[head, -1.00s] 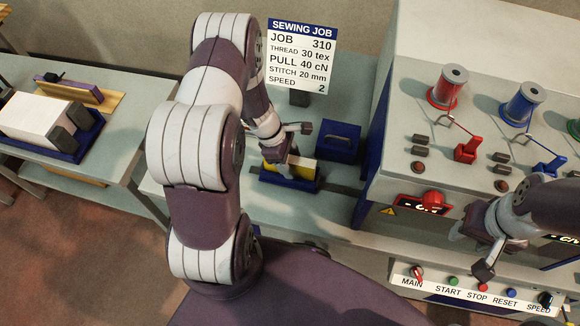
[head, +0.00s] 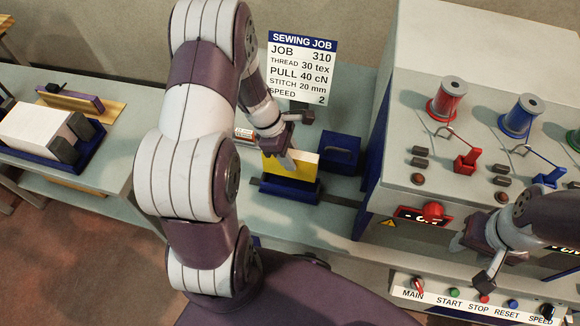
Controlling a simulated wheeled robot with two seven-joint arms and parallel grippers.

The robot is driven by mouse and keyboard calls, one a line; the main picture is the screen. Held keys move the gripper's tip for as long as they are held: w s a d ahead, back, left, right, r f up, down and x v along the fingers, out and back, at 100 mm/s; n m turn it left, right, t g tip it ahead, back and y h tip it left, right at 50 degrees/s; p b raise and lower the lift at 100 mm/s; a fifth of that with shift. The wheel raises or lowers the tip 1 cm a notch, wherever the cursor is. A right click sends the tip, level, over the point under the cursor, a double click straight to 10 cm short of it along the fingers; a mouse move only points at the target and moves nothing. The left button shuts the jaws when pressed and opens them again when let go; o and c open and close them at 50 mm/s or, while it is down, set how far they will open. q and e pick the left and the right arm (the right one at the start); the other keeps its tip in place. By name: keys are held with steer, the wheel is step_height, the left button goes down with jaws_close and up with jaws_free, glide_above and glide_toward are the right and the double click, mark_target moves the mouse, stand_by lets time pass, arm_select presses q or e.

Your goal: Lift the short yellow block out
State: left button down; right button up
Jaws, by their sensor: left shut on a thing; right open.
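The short yellow block (head: 296,165) stands upright above a blue holder (head: 289,189) on the grey table, with much of its yellow face in view. I cannot tell whether its lower edge is still inside the holder. My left gripper (head: 288,155) is shut on the block from above and covers part of its top. My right gripper (head: 472,262) is open and empty in front of the machine's control panel.
A blue box with a handle (head: 341,152) stands close behind and right of the holder. A job sign (head: 302,70) rises behind. The sewing machine (head: 420,150) with thread spools fills the right. A side table (head: 60,88) holds a white block in a blue tray.

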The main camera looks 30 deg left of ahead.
arm_select(q)
step_height(320, 180, up, 4)
steer(key=shift+f+p, duration=0.2)
steer(key=shift+p, duration=0.35)
step_height(320, 180, up, 5)
steer(key=p, duration=0.5)
steer(key=shift+r, duration=0.1)
